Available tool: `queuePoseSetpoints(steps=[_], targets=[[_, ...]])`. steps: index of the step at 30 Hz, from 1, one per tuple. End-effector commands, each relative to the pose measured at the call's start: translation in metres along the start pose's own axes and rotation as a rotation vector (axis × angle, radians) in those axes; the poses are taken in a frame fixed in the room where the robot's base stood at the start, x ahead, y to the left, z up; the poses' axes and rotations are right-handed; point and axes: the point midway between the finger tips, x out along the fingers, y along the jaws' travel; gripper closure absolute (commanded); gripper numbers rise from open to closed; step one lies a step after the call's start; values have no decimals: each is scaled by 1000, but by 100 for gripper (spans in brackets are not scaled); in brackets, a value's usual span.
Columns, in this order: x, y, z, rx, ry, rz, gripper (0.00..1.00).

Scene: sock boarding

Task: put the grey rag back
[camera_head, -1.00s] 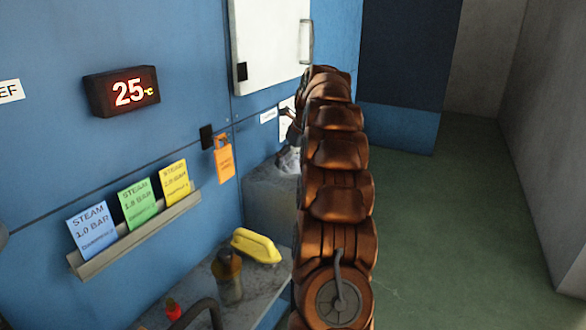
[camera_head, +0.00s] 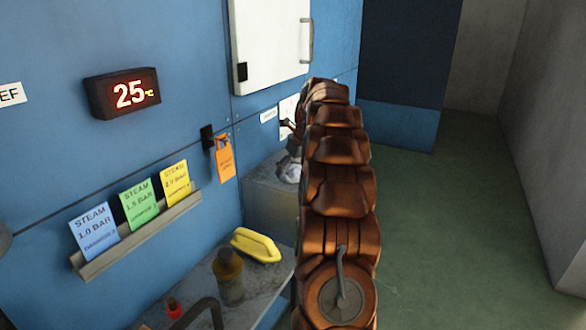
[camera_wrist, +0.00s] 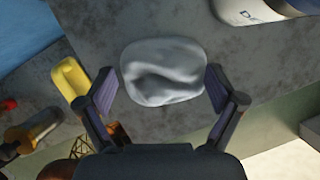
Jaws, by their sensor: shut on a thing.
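The grey rag (camera_wrist: 163,72) is a rounded, crumpled pale cloth between the two fingers of my gripper (camera_wrist: 163,88) in the wrist view. My gripper is shut on it, one finger at each side. In the head view, the rag (camera_head: 289,172) shows as a small pale patch beside my arm, at the top of the grey block (camera_head: 265,185) by the blue wall. My gripper (camera_head: 293,140) there is mostly hidden by my arm. I cannot tell whether the rag touches the surface below it.
A white labelled container (camera_wrist: 262,10) is at the wrist view's top right. An orange tag (camera_head: 225,163) hangs on the wall. Open floor lies right.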

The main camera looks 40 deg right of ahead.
Motion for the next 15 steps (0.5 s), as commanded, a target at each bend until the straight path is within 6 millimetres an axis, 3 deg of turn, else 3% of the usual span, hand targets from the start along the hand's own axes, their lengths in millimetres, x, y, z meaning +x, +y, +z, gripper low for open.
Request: queuePoseSetpoints(steps=[3, 4, 6, 15], targets=[[2, 0, -1, 0, 1, 1, 40], [2, 0, -1, 0, 1, 0, 6], [2, 0, -1, 0, 1, 0, 0], [2, 0, -1, 0, 0, 0, 0]])
